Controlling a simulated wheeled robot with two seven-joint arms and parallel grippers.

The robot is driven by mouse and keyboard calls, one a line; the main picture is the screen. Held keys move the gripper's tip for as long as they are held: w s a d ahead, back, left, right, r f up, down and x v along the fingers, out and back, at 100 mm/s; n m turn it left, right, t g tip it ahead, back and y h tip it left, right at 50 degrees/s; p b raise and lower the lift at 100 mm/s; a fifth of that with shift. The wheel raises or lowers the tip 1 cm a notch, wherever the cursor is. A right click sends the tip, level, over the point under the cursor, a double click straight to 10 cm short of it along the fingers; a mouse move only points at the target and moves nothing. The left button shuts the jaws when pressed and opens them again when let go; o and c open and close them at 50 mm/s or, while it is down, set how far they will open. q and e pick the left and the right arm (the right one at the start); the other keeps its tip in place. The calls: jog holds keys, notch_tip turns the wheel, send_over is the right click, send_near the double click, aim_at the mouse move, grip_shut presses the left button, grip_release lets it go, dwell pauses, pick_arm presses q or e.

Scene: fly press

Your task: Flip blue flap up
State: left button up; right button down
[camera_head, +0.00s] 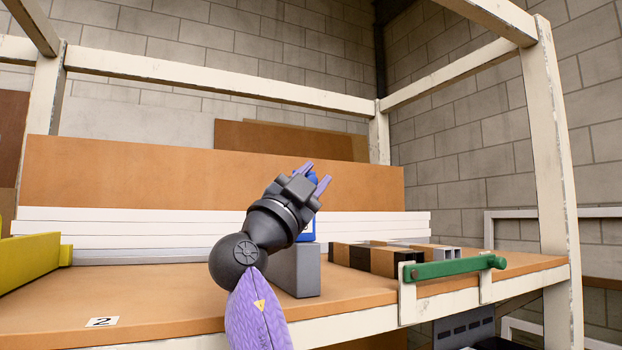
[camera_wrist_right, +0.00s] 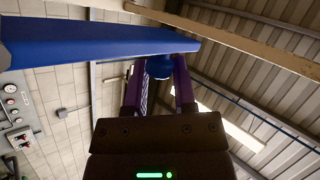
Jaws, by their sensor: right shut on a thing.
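My right gripper (camera_head: 317,178) is raised above the wooden bench, near its middle, with purple fingers pointing up and to the right. It is shut on a small blue rounded piece, partly visible between the fingers (camera_head: 311,178). In the right wrist view, the gripper (camera_wrist_right: 160,85) holds this blue rounded piece (camera_wrist_right: 160,67). A long blue panel (camera_wrist_right: 90,42), seemingly the blue flap, lies across the top left there, close to the piece; I cannot tell how they join. In the head view, my arm hides most of the blue part. My left gripper is out of view.
A grey block (camera_head: 295,270) stands on the bench (camera_head: 170,305) behind my arm. Black and brown blocks (camera_head: 375,258) lie to the right, near a green handle bar (camera_head: 455,267) at the front edge. White frame posts (camera_head: 560,170) stand around. A yellow piece (camera_head: 30,260) is at left.

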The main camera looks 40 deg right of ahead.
jog(key=shift+w+d+f, duration=0.1)
jog(key=shift+f, duration=0.1)
jog(key=c, duration=0.7)
grip_release()
jog(key=shift+c, duration=0.2)
jog(key=shift+o, duration=1.4)
jog(key=shift+w+d, duration=0.15)
jog(key=shift+d, duration=0.1)
jog(key=b+v, duration=0.3)
jog(key=v, duration=0.4)
jog(key=shift+a+b, duration=0.35)
jog(key=shift+f, duration=0.15)
